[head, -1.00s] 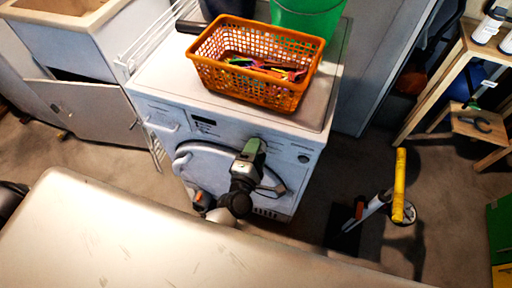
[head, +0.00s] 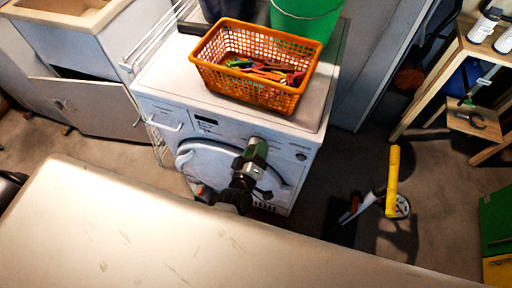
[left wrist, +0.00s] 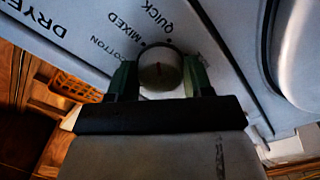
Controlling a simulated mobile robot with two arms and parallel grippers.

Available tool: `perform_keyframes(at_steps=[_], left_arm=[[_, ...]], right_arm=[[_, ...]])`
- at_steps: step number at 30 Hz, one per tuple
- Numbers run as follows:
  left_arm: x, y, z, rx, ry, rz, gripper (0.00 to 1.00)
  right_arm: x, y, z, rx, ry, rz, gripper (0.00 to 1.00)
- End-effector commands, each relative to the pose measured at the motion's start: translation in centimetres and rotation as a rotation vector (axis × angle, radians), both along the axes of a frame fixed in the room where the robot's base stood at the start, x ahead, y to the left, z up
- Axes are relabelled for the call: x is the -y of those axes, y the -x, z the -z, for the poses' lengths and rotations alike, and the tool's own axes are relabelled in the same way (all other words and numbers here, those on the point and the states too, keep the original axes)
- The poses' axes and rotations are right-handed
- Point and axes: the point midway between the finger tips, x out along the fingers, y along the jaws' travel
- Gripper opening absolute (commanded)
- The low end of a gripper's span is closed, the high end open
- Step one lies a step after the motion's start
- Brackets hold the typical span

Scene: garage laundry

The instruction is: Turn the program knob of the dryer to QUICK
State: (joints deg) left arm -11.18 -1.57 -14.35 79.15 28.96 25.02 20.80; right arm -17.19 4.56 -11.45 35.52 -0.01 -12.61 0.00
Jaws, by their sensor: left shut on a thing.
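The dryer (head: 165,112) is a white front-loader with a round door, in the middle of the head view. Its round grey program knob (left wrist: 160,68) shows in the left wrist view, beside the printed words COTTON, MIXED and QUICK. My left gripper (head: 258,147) is at the dryer's front panel and hides the knob in the head view. In the left wrist view its green fingers (left wrist: 160,78) are shut on the knob, one on each side. My right gripper is not in view.
An orange basket (head: 215,71) of colourful small items and a green bucket (head: 300,20) stand on the dryer. A pale surface (head: 200,245) fills the foreground. A yellow-handled object (head: 393,170) stands on the floor at right, near a wooden shelf (head: 425,95).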

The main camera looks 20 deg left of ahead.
Motion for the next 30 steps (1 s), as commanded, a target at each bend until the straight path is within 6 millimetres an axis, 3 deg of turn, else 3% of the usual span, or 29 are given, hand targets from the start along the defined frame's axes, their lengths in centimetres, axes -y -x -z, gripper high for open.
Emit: perform_keyframes(at_steps=[13,30], left_arm=[[-0.1,0.0,0.1,0.008,-0.3,0.002,0.27],[-0.1,0.0,0.2,0.011,-0.381,0.001,0.27]], right_arm=[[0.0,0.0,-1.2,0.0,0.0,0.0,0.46],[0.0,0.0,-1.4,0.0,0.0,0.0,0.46]])
